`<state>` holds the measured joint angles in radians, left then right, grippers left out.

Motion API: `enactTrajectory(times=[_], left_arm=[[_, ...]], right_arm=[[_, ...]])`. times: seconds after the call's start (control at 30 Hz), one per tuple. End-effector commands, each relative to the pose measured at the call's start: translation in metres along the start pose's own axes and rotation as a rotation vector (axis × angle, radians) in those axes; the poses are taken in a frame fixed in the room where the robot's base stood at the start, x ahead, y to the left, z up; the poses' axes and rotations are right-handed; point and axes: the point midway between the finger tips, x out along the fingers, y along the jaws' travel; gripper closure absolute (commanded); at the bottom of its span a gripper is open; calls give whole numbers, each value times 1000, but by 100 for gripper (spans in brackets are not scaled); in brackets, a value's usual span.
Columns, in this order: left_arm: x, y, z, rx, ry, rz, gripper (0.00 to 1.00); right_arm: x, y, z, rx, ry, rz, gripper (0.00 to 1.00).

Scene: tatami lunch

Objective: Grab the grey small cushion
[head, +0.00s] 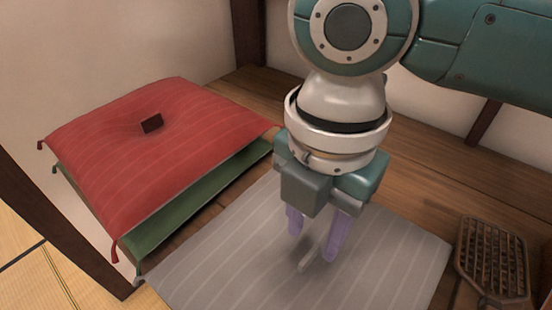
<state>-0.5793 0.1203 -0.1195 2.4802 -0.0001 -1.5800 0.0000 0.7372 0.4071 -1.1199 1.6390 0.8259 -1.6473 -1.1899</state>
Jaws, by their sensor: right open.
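The grey striped cushion (220,264) lies flat on the wooden floor in the lower middle of the head view, its near edge cut off by the frame. My right gripper (314,245) points down over the cushion's middle, with its two purple fingers apart and nothing clearly held. A small pale grey strip (308,257) shows on the cushion between the fingers. I cannot tell whether the fingertips touch the cushion. My left gripper is not in view.
A red cushion (190,140) with a small dark tag lies on a green cushion (190,200) at the left, close to the grey cushion. Walls and posts close off the back and left.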

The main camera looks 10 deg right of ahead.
Motion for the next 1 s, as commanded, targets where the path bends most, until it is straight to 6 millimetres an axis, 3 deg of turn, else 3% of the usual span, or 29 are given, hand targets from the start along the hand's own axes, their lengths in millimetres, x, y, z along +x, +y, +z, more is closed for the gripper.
enactTrajectory(times=[0.2,0.5,0.9,1.0], left_arm=[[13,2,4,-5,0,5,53],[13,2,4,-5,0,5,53],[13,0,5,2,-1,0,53],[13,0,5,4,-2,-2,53]], right_arm=[[36,-1,-1,1,0,-1,55],[41,-1,-1,-1,-1,2,55],[41,-1,-1,0,-1,2,99],[41,-1,-1,0,-1,1,100]])
